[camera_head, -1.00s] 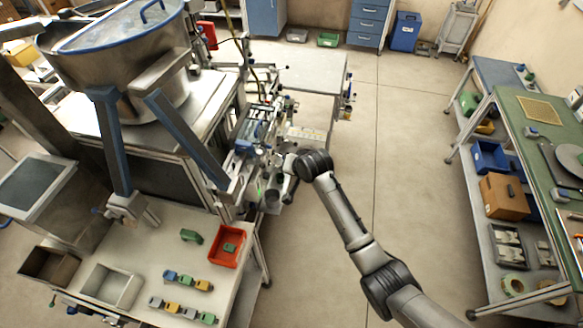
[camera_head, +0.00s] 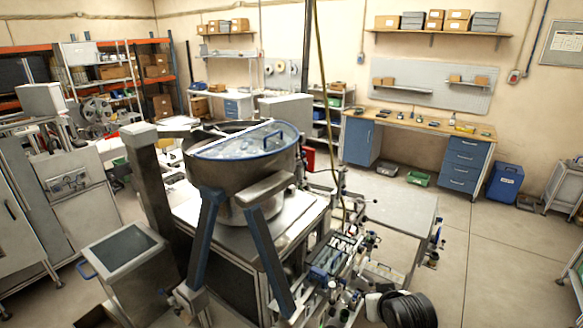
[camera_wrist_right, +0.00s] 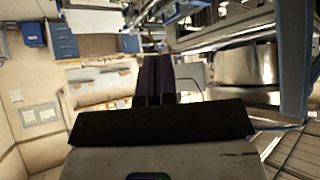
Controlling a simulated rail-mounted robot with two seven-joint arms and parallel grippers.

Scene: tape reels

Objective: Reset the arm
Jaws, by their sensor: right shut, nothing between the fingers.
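My right gripper (camera_wrist_right: 157,85) is shut in the right wrist view. Its dark fingers lie together with nothing held between them. In the head view, the black wrist joint of my right arm shows at the bottom edge, beside the front of the machine; its fingertips cannot be made out there. My left gripper is not in either current view.
A large steel bowl feeder (camera_head: 240,175) with blue-grey legs stands on a machine frame. A mechanism with a blue block (camera_head: 328,268) lies close to my right wrist. A grey table (camera_head: 395,205) stands behind it. Open floor (camera_head: 500,260) lies to the right.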

